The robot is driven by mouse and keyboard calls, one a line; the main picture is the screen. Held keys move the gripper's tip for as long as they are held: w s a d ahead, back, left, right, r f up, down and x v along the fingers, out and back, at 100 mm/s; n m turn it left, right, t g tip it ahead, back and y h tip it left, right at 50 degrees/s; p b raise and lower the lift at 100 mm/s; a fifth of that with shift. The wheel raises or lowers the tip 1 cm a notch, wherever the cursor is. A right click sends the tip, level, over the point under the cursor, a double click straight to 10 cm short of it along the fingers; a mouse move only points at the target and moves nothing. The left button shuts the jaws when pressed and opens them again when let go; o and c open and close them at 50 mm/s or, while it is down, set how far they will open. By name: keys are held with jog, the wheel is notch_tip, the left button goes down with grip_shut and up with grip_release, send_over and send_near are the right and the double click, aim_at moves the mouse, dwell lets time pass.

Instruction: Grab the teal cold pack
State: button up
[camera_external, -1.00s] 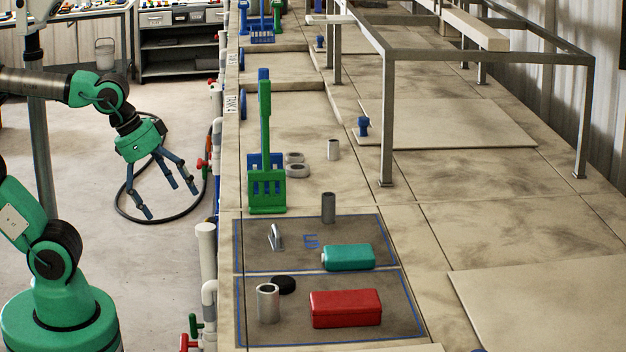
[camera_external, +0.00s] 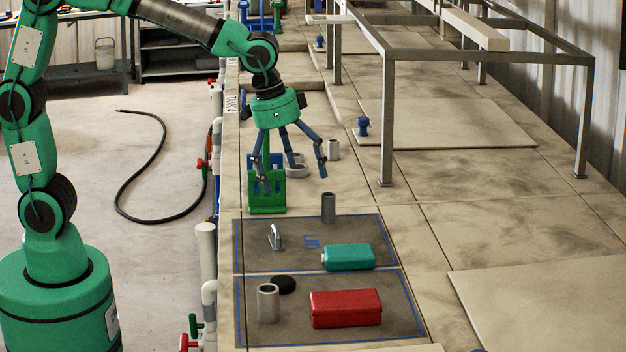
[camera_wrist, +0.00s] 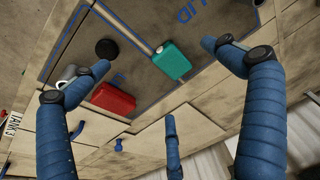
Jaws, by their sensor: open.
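The teal cold pack (camera_external: 348,257) lies flat on the far dark blue-edged mat (camera_external: 290,262), with a pale cap at its left end. It also shows in the wrist view (camera_wrist: 172,61), between the spread fingers and touched by none of them. My three-fingered blue gripper (camera_external: 293,176) is open and empty. It hangs above the counter, behind and to the left of the pack in the external view, with fingers pointing down. It hides part of the green and blue rack behind it.
A red box (camera_external: 346,308), a grey tube (camera_external: 268,303) and a black disc (camera_external: 284,285) are on the near mat. A metal handle (camera_external: 275,237) and a grey cylinder (camera_external: 328,208) stand near the pack. A green rack (camera_external: 267,192) is below my gripper. A metal frame (camera_external: 387,120) rises at the right.

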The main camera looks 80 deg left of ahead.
jog(key=w+d+f+p, duration=0.1)
jog(key=w+f+p, duration=0.1)
jog(key=w, duration=0.3)
jog(key=w+d+f+g+p, duration=0.1)
jog(key=w+d+f+p, duration=0.1)
jog(key=w, duration=0.3)
jog(key=shift+w+f+p, duration=0.4)
jog(key=shift+f+p, duration=0.1)
jog(key=shift+f, duration=0.3)
jog(key=shift+d, duration=0.1)
send_over(351, 254)
jog(key=shift+s+f, duration=0.15)
jog(key=shift+f, duration=2)
jog(key=shift+s+f, duration=0.15)
jog(key=shift+f, duration=1.95)
jog(key=shift+f, duration=0.15)
